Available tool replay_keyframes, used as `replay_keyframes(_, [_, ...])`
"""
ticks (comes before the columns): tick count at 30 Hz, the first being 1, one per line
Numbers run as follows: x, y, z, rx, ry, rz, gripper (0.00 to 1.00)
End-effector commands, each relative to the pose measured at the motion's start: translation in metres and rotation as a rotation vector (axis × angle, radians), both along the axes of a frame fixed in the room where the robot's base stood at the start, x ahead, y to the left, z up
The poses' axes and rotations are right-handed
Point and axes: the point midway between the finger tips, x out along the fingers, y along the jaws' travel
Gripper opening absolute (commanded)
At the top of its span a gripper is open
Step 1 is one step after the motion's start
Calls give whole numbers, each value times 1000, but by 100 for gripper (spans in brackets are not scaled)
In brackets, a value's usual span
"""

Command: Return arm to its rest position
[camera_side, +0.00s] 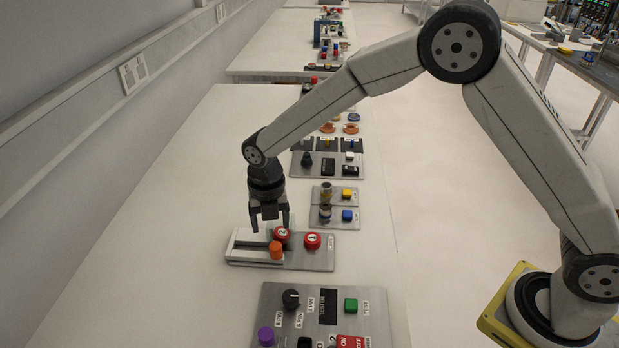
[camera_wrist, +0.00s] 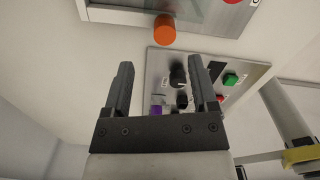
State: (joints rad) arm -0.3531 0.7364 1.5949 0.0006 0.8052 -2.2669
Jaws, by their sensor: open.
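My gripper (camera_side: 270,224) is open and empty, pointing down just above the panel (camera_side: 310,260) with the slotted track. That panel carries an orange knob (camera_side: 276,250) and two red numbered buttons, one (camera_side: 281,234) close to the gripper and one (camera_side: 312,241) further right. In the side view the fingertips are near the left red button; I cannot tell whether they touch it. In the wrist view my gripper (camera_wrist: 161,80) has its two fingers spread with nothing between them, and the orange knob (camera_wrist: 164,29) shows beyond the fingertips.
A control panel (camera_side: 375,300) with a black dial, a green button and a purple knob lies nearer the camera. Small panels with yellow (camera_side: 347,195) and blue (camera_side: 347,216) buttons lie behind. A wall (camera_side: 110,110) runs along the left. The table's left side is clear.

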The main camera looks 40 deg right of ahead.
Motion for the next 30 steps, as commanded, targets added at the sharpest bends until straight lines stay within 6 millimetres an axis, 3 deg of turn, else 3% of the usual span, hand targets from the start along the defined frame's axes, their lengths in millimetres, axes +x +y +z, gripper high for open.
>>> replay_keyframes(8, [-1,-2,1,0,-1,-23,75])
replay_keyframes(14, [-6,-15,7,7,-13,-162,75])
replay_keyframes(30, [-53,-82,35,63,-67,-988,75])
